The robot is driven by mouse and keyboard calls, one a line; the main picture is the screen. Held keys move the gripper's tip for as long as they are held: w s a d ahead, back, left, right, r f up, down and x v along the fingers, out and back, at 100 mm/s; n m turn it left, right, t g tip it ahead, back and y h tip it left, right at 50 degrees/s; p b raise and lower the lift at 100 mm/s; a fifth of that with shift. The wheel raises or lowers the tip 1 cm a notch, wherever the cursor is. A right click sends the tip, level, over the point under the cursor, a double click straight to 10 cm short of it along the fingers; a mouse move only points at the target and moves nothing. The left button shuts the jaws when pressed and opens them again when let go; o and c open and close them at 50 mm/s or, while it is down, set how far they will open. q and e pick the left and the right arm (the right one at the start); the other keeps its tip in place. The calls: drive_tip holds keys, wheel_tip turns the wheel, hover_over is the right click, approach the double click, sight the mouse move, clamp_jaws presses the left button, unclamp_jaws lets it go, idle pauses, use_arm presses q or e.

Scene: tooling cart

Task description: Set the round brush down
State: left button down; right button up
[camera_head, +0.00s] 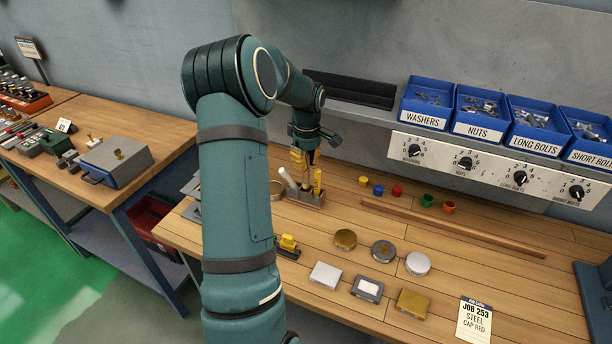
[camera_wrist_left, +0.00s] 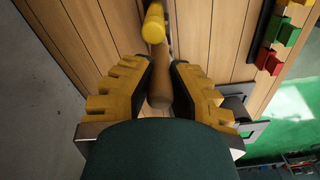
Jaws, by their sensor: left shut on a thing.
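My left gripper (camera_head: 309,165) points down over a small tool holder (camera_head: 309,199) at the back of the bench. In the left wrist view, its yellow fingers (camera_wrist_left: 160,75) are shut on a brown handle (camera_wrist_left: 159,92), which I take to be the round brush. The brush's lower end is hidden, so I cannot tell whether it touches the holder. A yellow handle (camera_head: 318,181) and a pale, tilted handle (camera_head: 289,179) stand at the holder beside the gripper. A yellow cylinder (camera_wrist_left: 154,25) shows just beyond the brown handle. My right gripper is not in view.
A long wooden strip (camera_head: 450,226) lies right of the holder, with several small coloured cups behind it. Several round and square blocks sit in front, near a job card (camera_head: 474,318). Blue bins (camera_head: 427,103) stand on the back ledge. A yellow-and-black item (camera_head: 288,246) is near my arm.

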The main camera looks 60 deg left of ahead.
sight(306, 178)
use_arm(q)
drive_tip(key=shift+f, duration=2.3)
drive_tip(key=shift+f+b, duration=0.1)
drive_tip(key=shift+b, duration=0.2)
drive_tip(key=c, duration=1.1)
unclamp_jaws()
drive_tip(key=shift+o, duration=0.2)
wheel_tip(306, 178, up, 12)
drive_tip(key=shift+d+r+p, duration=0.1)
drive_tip(key=shift+r+p, duration=0.05)
drive_tip(key=shift+p, duration=0.55)
